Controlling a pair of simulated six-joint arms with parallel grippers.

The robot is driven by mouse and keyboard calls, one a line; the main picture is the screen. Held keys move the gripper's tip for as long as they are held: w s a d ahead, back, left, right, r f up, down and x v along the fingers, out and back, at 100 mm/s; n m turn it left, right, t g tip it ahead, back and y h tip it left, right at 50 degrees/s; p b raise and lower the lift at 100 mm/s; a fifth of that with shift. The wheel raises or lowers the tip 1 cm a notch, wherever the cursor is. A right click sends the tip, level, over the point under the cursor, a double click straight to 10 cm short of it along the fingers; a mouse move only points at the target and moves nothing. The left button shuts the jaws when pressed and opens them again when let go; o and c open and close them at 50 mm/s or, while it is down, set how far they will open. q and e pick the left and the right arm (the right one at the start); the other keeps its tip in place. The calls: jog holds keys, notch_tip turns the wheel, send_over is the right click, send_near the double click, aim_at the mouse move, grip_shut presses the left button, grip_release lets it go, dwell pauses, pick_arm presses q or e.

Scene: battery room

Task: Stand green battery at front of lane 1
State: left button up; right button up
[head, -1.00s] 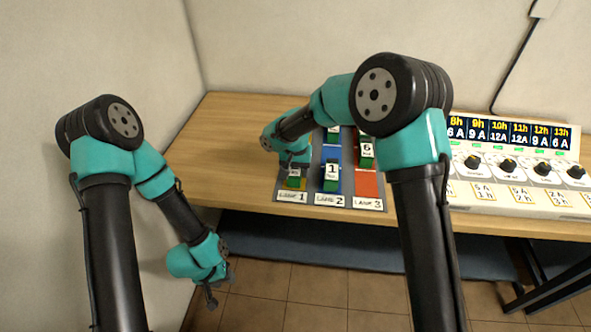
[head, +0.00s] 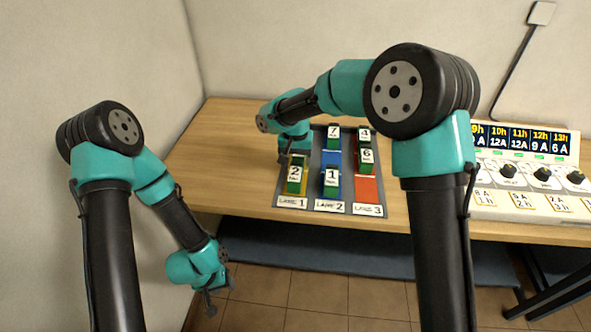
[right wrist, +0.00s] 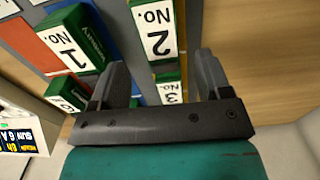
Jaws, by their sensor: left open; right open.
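Green battery No. 2 (head: 296,174), with a white number label, stands upright at the front of lane 1, on yellow by the lane 1 card (head: 291,202). It also shows in the right wrist view (right wrist: 153,29). My right gripper (right wrist: 161,64) is open; battery No. 2 lies beyond its fingertips. In the head view the right gripper (head: 284,157) is behind and left of that battery, partly hidden by its own wrist. Green battery No. 3 (right wrist: 169,90) shows between the fingers, behind No. 2. My left gripper (head: 219,296) hangs open and empty before the table.
Battery No. 1 (head: 331,181) stands in blue lane 2, with No. 7 (head: 333,133) at its back. Batteries No. 6 (head: 367,157) and No. 4 (head: 364,134) stand in red lane 3. A control panel (head: 520,205) stands at right. The table's left part (head: 225,150) is clear.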

aim_at(296, 172)
jog(key=shift+r, duration=2.4)
jog(key=shift+s+f, duration=0.1)
